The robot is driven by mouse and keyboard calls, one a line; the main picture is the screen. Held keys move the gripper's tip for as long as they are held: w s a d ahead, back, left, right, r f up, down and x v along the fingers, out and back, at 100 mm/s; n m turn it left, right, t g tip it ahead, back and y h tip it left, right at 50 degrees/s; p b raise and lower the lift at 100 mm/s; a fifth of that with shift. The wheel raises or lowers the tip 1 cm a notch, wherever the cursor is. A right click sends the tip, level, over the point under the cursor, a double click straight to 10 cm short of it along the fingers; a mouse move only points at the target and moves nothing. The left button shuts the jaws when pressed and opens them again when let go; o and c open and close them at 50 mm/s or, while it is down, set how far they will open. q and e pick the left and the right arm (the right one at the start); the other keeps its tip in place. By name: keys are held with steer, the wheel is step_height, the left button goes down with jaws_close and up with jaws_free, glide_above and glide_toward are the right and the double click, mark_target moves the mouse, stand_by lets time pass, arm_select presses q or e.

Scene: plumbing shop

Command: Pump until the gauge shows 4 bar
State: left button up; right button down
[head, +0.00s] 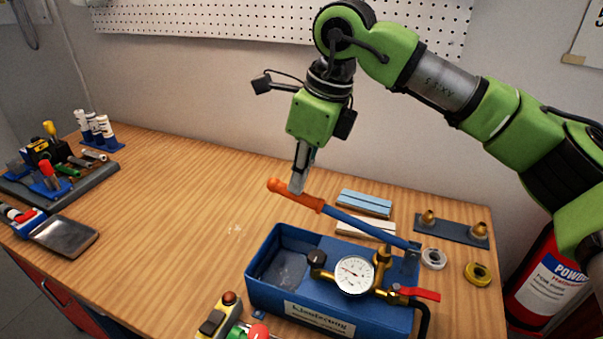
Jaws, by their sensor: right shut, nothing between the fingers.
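The blue test pump (330,311) stands at the front of the bench, with an open tank on its left. Its lever (363,226) is blue with an orange grip (296,195), and slants up to the left from a pivot at the pump's right. The round white gauge (354,275) faces me; its needle is too small to read in bar. A red valve handle (414,293) sits right of the gauge. My right gripper (297,187) points down, fingers shut with nothing between them, its tips at the orange grip, seemingly touching its top. My left gripper is out of view.
A blue and a white block (366,203) lie behind the lever. Brass fittings on a dark plate (451,230), a white tape roll (433,259) and a yellow roll (478,273) lie at right. A tool tray (73,190) is far left. The bench's left middle is clear.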

steer(key=s+d+b+x, duration=0.1)
steer(key=d+b+x, duration=0.1)
steer(key=b+x, duration=0.35)
step_height(320, 180, up, 11)
steer(key=p, duration=0.9)
steer(key=shift+w+f, duration=0.1)
steer(key=shift+f, duration=0.1)
steer(key=shift+f, duration=0.15)
steer(key=s+d+b+x, duration=0.1)
steer(key=b+x, duration=0.8)
steer(key=x, duration=0.3)
steer(key=p+v, duration=0.3)
steer(key=v, duration=0.1)
steer(key=p+v, duration=0.3)
steer(key=v, duration=0.1)
steer(key=w+a+p+v, duration=0.1)
steer(key=p+v, duration=0.2)
steer(key=v, duration=0.1)
steer(key=shift+r, duration=0.25)
steer(key=shift+f, duration=0.1)
